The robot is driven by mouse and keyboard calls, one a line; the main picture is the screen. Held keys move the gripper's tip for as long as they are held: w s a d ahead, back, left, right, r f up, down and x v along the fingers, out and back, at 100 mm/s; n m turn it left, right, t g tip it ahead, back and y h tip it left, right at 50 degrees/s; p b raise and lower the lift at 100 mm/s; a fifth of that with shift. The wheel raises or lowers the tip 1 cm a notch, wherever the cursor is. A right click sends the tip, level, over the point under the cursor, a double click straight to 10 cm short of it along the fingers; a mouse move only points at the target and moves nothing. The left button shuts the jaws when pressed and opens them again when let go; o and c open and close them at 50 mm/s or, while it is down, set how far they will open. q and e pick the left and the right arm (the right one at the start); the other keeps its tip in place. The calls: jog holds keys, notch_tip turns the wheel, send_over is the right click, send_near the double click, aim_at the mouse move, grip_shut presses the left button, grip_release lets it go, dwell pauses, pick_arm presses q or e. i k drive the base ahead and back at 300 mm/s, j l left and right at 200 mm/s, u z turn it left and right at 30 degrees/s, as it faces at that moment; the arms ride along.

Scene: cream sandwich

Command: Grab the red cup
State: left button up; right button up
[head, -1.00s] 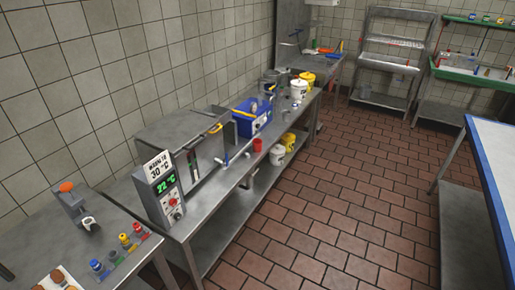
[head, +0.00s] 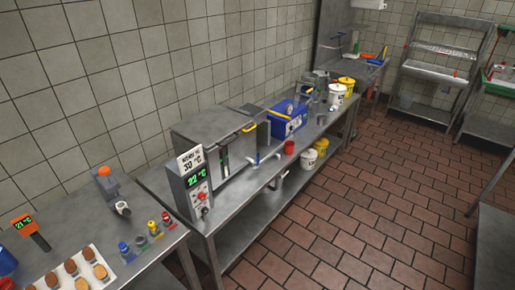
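The red cup (head: 289,147) stands upright near the front edge of the long metal table (head: 236,196), to the right of the metal box-shaped machine. In the head view it is small and some distance away. Neither of my grippers shows in the head view.
A machine with a green display (head: 197,180) stands left of the cup, and a blue crate (head: 287,120) stands behind it. White buckets (head: 336,95) and a yellow bucket (head: 347,83) are farther back. A tray of brown round items (head: 80,272) is at lower left. The tiled floor (head: 350,220) is open.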

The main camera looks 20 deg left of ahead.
aim_at(289, 148)
jog(key=i+l+u, duration=0.1)
jog(key=i+u, duration=0.25)
jog(key=i+l+u, duration=0.15)
jog(key=u, duration=0.2)
jog(key=i+l+u, duration=0.35)
